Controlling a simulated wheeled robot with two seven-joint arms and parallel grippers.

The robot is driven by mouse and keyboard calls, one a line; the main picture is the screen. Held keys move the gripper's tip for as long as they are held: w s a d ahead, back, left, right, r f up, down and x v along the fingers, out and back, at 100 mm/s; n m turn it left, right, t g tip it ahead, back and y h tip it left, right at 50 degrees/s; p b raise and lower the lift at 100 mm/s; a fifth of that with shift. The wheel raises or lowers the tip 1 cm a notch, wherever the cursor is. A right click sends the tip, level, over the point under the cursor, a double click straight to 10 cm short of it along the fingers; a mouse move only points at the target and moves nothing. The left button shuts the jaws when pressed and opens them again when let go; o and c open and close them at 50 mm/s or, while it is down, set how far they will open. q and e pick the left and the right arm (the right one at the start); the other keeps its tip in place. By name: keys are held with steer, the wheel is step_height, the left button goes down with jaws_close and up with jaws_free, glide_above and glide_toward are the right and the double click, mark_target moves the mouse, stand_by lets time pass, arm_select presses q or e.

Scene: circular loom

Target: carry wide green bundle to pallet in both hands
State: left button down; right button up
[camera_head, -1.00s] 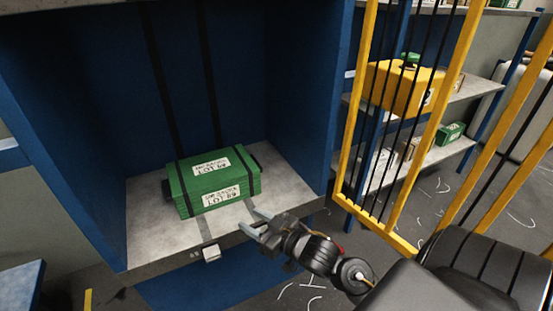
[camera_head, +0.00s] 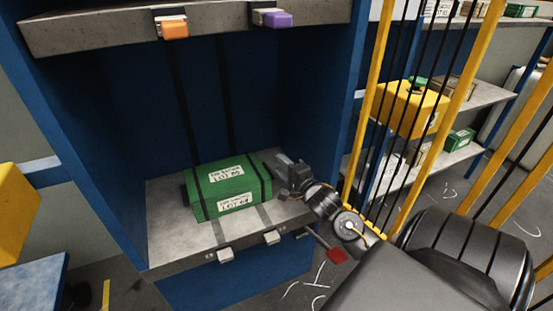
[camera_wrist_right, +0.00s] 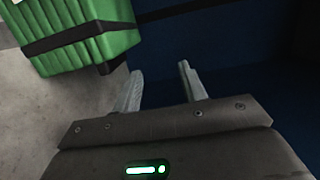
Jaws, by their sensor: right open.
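The wide green bundle (camera_head: 229,184), with white labels and dark straps, lies on the grey shelf (camera_head: 180,240) inside a blue bay. My right gripper (camera_head: 281,166) is at the bundle's right end, open and empty. In the right wrist view, the bundle (camera_wrist_right: 85,45) is at the upper left, with a dark strap or handle at its end. The fingers of the right gripper (camera_wrist_right: 160,80) stand apart there, with nothing between them. Whether a finger touches the bundle cannot be told. My left gripper is not in view. No pallet can be made out.
An upper shelf (camera_head: 100,30) with an orange tag (camera_head: 175,27) and a purple tag (camera_head: 277,18) hangs above. A yellow barred fence (camera_head: 372,110) stands right of the bay, near my right arm. Racks with boxes are behind it. A blue surface (camera_head: 35,275) is at the lower left.

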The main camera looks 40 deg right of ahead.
mark_target(273, 176)
steer(key=shift+f, duration=0.2)
step_height(273, 176, down, 8)
steer(key=shift+f+b, duration=0.15)
steer(key=shift+b, duration=1.1)
steer(key=w, duration=0.5)
steer(key=shift+w+d+r+b, duration=0.2)
steer(key=shift+w+d+b, duration=0.1)
steer(key=shift+w+d, duration=0.1)
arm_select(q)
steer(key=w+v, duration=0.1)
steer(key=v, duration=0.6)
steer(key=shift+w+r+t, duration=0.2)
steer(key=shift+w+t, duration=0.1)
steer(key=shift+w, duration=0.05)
arm_select(e)
steer(key=shift+w+d+r, duration=0.1)
steer(key=shift+w+d, duration=0.05)
steer(key=shift+w, duration=0.7)
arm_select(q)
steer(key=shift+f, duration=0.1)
arm_select(e)
jaws_close()
